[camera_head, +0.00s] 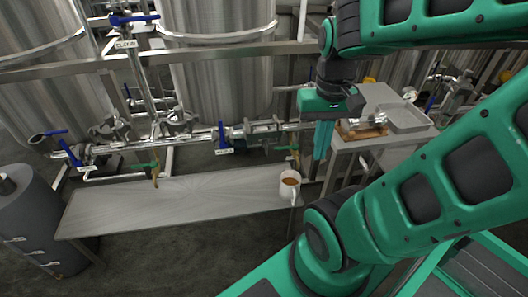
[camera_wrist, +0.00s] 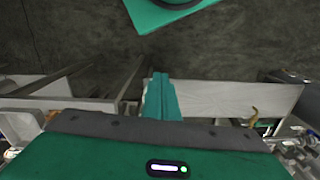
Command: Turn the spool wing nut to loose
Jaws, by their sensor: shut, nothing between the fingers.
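My gripper (camera_head: 322,145) points down beside the right end of the pipe run in the head view. Its green fingers are shut together and empty. They also show in the wrist view (camera_wrist: 161,98), over the bench and floor. The steel pipe run (camera_head: 195,136) crosses the head view behind the bench, with a bulkier fitting (camera_head: 263,130) left of my gripper. Clamped fittings (camera_head: 180,123) sit further left. The spool wing nut is too small to make out, and I cannot tell its setting. The wrist view does not show it clearly.
A low steel bench (camera_head: 190,198) runs below the pipes, with a white mug (camera_head: 290,184) of brown liquid at its right end. A side table (camera_head: 350,143) with a metal tray (camera_head: 405,118) stands right. Blue-handled valves (camera_head: 222,140) and large tanks (camera_head: 222,70) lie around the pipes.

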